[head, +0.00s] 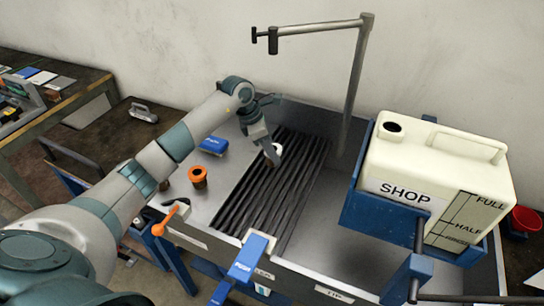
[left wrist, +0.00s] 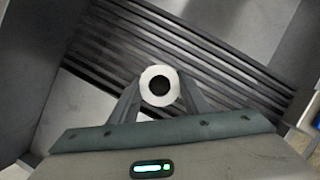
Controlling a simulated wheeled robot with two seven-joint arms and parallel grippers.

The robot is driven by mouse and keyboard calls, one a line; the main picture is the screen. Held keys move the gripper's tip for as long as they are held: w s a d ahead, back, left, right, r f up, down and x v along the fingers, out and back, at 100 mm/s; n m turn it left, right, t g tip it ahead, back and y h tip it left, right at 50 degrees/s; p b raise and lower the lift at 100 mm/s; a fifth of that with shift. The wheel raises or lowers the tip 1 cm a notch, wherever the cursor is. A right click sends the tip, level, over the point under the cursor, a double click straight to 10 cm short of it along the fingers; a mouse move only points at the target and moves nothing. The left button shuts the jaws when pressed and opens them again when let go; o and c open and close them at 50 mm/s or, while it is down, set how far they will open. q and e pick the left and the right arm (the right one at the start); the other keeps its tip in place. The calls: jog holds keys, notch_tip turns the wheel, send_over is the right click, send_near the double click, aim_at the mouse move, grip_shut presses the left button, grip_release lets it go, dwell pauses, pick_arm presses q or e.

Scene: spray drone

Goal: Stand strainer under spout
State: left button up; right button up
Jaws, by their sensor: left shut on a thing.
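My left gripper (head: 270,150) reaches over the black slatted grate (head: 245,205) in the metal basin, fingers pointing down. It is shut on a small white round piece with a dark hole, which I take to be the strainer (head: 276,152). In the left wrist view the strainer (left wrist: 160,86) is a white ring between the two fingers, above the slats. Whether its base touches the slats cannot be told. The spout (head: 272,40) hangs from a tall bent pipe (head: 355,75), above the grate's back part.
An orange cup-like part (head: 198,176) and a blue box (head: 213,145) stand on the steel surface left of the grate. A white SHOP tank (head: 435,180) sits in a blue holder on the right. An orange-handled lever (head: 170,219) is at the front left.

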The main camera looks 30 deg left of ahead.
pick_arm(q)
jog(key=shift+f, duration=0.1)
jog(key=shift+f+p, duration=0.9)
jog(key=shift+f, duration=1.05)
jog(key=shift+f, duration=0.1)
jog(key=shift+f, duration=0.1)
jog(key=o, duration=1)
